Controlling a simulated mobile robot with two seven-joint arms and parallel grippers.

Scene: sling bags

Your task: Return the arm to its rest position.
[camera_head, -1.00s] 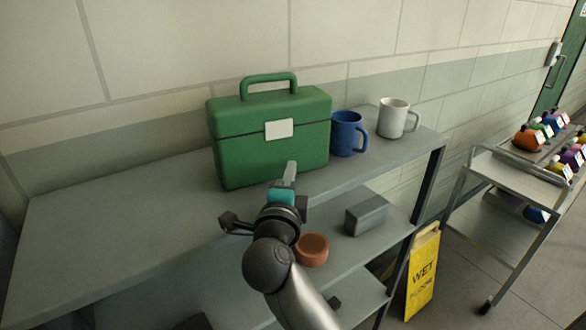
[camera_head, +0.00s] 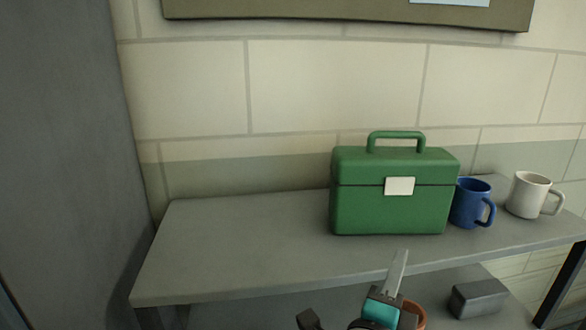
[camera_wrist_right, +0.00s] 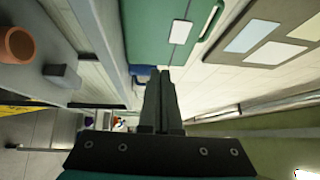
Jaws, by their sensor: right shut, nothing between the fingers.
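My right gripper (camera_head: 399,262) is at the bottom of the head view, in front of the shelf edge and below the green case. Its fingers are shut with nothing between them. In the right wrist view the shut fingers (camera_wrist_right: 160,98) point toward the green case (camera_wrist_right: 150,35), apart from it as far as I can see. The rest of my right arm is cut off by the lower edge of the head view. My left gripper does not show.
The green case (camera_head: 392,208) stands upright on the grey shelf (camera_head: 235,240). A blue mug (camera_head: 467,205) and a white mug (camera_head: 528,196) stand right of it. A grey box (camera_head: 478,298) and an orange-brown pot (camera_head: 415,313) are on the lower shelf. The top shelf's left part is bare.

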